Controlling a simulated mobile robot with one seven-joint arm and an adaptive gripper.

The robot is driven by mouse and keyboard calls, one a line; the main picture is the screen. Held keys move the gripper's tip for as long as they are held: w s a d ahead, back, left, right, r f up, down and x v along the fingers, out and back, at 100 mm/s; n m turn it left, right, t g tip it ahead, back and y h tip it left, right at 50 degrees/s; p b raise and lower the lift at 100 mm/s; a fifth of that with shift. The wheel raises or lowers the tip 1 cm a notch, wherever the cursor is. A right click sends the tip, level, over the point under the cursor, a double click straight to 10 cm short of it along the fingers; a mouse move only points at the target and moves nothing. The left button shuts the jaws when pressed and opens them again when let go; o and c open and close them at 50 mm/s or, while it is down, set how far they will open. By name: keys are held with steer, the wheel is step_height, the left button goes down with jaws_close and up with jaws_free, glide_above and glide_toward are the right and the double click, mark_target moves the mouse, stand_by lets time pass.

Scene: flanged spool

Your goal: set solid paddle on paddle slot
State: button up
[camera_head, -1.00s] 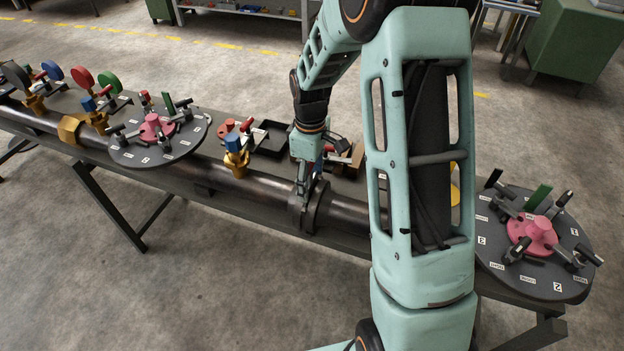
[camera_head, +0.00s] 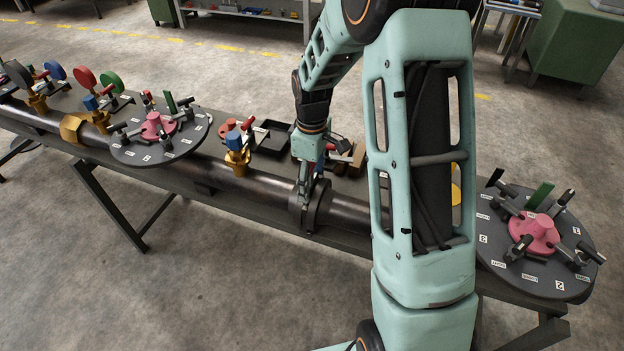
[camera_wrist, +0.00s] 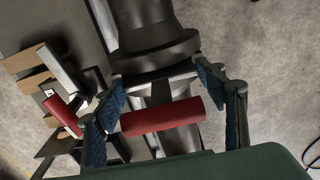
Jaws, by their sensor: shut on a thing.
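My gripper (camera_wrist: 163,84) is shut on a red cylindrical handle (camera_wrist: 162,117) that lies crosswise between its two blue-padded fingers in the wrist view. A dark flat piece (camera_wrist: 160,91) extends from the handle toward the flanged pipe; I take this to be the solid paddle. Its far end is not clear. Behind it is the dark pipe flange (camera_wrist: 155,52). In the head view my gripper (camera_head: 308,182) is just above the flange pair (camera_head: 312,210) on the long pipe. The paddle is mostly hidden there. I cannot tell whether it is in the slot between the flanges.
A second red handle (camera_wrist: 63,115) and brown blocks (camera_wrist: 38,75) lie left of the gripper in the wrist view. In the head view, a brass valve (camera_head: 237,155), a black tray (camera_head: 272,137) and round discs (camera_head: 163,140) with pink hubs stand along the bench.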

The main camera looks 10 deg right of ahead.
steer(key=o, duration=1.7)
steer(key=shift+s+d+f, duration=0.1)
steer(key=shift+f, duration=0.35)
steer(key=o, duration=0.4)
steer(key=shift+f, duration=0.1)
step_height(320, 180, up, 12)
steer(key=shift+r, duration=0.15)
steer(key=shift+w, duration=0.2)
